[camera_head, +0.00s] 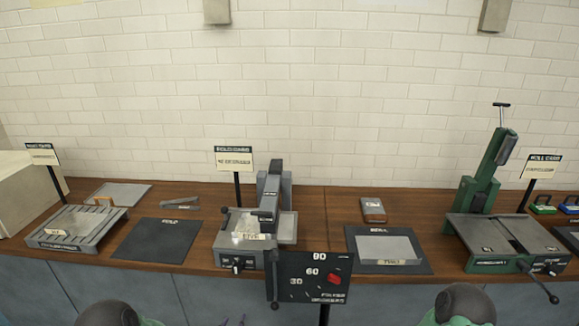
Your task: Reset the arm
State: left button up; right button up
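Parts of both my arms show only as dark rounded links at the bottom edge, one left of the middle and one right. Neither gripper can be seen. A grey machine (240,238) stands at the middle of the wooden counter, with an upright grey arm (269,195) at its right side. A green machine (500,243) stands at the right, with a tilted green column (490,172) and a T-shaped handle on top. Which arm the task means cannot be told from this view.
A black panel (290,264) marked 30, 60 and 90 with a red knob stands in front of the counter (322,205). A grey slatted tray (75,228), a black mat (150,240) and a grey plate on a dark mat (383,248) lie on the counter.

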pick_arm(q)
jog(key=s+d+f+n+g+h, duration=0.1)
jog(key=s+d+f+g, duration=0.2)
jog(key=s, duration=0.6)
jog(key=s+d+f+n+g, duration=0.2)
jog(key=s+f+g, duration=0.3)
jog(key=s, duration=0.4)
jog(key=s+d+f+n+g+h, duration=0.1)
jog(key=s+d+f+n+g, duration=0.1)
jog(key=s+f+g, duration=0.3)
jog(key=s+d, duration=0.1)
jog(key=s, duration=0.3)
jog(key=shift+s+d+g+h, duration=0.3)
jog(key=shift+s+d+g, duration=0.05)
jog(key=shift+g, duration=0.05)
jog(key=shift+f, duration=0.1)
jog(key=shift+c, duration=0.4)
